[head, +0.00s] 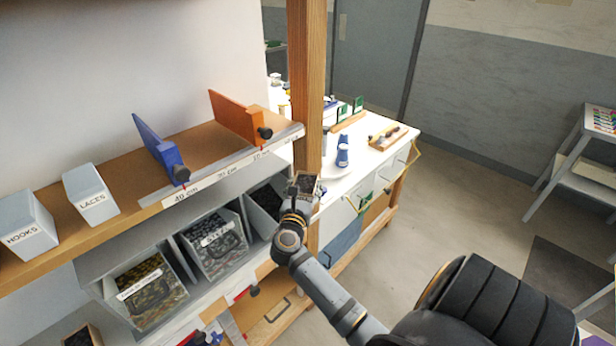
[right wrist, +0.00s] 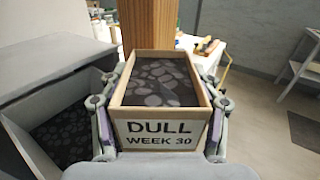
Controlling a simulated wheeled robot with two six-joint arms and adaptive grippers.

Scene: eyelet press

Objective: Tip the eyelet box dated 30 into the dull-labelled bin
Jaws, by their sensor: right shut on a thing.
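My right gripper (head: 303,190) is shut on the eyelet box (right wrist: 158,95), a small wooden box with the label "DULL WEEK 30". The box is upright and full of dark eyelets, held in the air by the wooden post, just right of the bins. In the head view the box (head: 307,183) shows partly behind the gripper. The rightmost grey bin (head: 252,212) holds dark pieces; I cannot see its label. Its dark contents also show in the right wrist view (right wrist: 62,130), left of and below the held box. My left gripper is not in view.
A middle bin (head: 216,240) and a left bin (head: 139,285) hold other pieces. Above them is a shelf edge (head: 205,178) with blue (head: 160,150) and orange (head: 238,119) stops. The wooden post (head: 307,90) stands close behind the box.

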